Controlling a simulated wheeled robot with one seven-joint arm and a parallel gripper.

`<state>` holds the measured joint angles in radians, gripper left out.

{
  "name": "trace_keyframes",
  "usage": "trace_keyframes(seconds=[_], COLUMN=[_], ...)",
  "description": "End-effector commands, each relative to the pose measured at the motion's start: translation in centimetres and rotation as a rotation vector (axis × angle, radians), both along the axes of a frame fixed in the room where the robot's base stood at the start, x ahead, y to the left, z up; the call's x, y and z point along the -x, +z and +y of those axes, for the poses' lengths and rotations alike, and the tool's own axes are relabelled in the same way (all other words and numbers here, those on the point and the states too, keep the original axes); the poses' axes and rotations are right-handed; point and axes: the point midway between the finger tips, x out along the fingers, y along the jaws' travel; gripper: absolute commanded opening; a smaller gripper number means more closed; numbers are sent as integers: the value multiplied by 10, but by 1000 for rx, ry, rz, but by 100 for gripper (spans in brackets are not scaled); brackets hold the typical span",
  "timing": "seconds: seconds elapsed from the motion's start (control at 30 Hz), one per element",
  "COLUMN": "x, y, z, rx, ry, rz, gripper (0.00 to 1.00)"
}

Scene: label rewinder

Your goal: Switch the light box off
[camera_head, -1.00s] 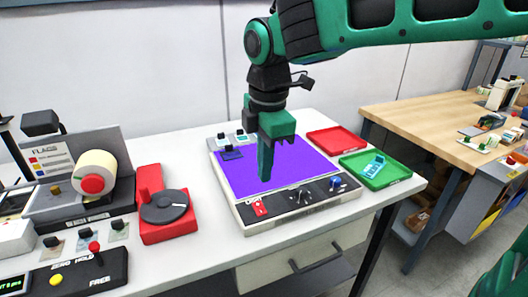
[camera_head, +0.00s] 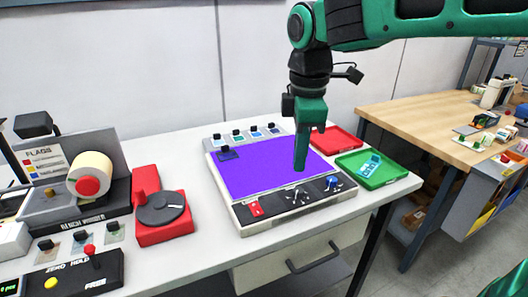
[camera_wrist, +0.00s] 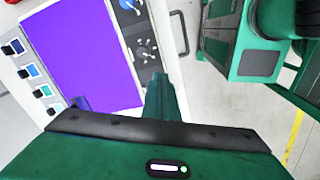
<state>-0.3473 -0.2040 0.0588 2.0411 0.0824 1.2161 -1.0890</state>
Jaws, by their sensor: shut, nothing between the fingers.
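The light box (camera_head: 236,220) lies on the white table, with its panel (camera_head: 255,172) glowing purple. A red rocker switch (camera_head: 255,208) sits at the left end of its dark front strip. Silver knobs (camera_head: 298,196) and a blue knob (camera_head: 333,183) are further right on that strip. My gripper (camera_head: 300,168) is shut and empty, pointing down above the panel's right part, right of the red switch. In the wrist view the shut fingers (camera_wrist: 158,80) show beside the silver knobs (camera_wrist: 146,50). The red switch is not visible there.
A red turntable-like device (camera_head: 160,208) and the label rewinder (camera_head: 85,190) stand to the left. A red tray (camera_head: 335,140) and a green tray (camera_head: 388,178) holding a teal item (camera_head: 370,164) are to the right. Several small knobbed blocks (camera_head: 238,136) line the box's back edge.

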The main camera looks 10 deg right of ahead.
Motion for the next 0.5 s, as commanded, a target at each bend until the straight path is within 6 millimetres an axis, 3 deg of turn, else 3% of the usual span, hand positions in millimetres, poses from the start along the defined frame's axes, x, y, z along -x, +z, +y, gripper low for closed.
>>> trace_keyframes(seconds=[0.03,0.2,0.33,0.5], x=[7,54,105,160], y=[-9,-49,-80,-111], z=[-36,-147,-203,-237], rx=[-4,-30,-52,-72], ry=[-171,-844,-1313,-1751], rz=[6,23,37,55], gripper=[0,0,0,0])
